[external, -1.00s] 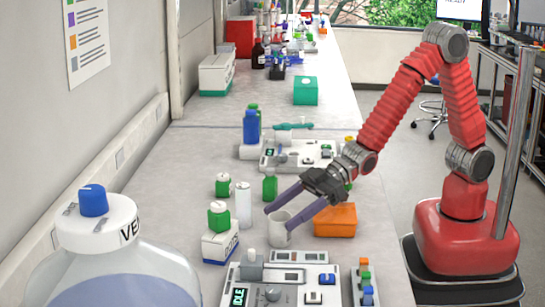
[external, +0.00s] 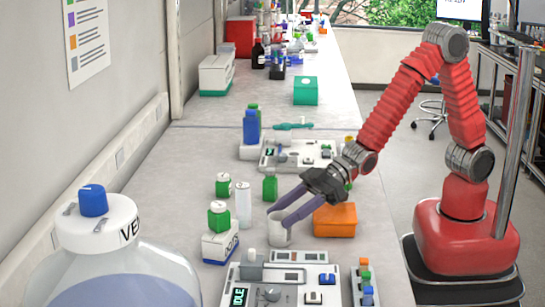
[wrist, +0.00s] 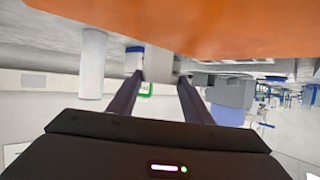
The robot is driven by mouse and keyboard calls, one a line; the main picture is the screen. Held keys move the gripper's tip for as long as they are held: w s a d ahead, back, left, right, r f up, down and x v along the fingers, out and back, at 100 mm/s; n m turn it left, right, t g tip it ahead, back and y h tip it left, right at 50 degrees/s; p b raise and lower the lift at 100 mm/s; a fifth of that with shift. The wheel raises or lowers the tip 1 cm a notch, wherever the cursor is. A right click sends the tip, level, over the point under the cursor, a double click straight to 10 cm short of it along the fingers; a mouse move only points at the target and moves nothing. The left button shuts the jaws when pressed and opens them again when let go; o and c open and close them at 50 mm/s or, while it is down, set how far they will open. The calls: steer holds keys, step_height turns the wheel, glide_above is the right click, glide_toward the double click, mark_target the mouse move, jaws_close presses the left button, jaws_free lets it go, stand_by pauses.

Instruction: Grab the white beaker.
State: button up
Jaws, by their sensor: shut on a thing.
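The white beaker (external: 278,233) stands upright on the bench, left of the orange box, in the external view. My gripper (external: 280,219) reaches it from the right, with its two purple fingers at the beaker's upper part, one on each side. The jaws are shut on it. In the wrist view, my gripper (wrist: 161,80) has a pale grey-white piece of the beaker (wrist: 160,66) between the fingertips. The fingers hide part of the beaker's rim. I cannot see it clear of the bench.
The orange box (external: 335,221) is close on the right, under my fingers and wrist. A white cylinder (external: 243,205) and a green bottle (external: 270,188) stand left and behind. A control panel (external: 285,282) lies in front. Bare bench (external: 180,190) is at the left.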

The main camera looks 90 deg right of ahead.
steer(key=shift+c, duration=1.2)
step_height(320, 180, up, 10)
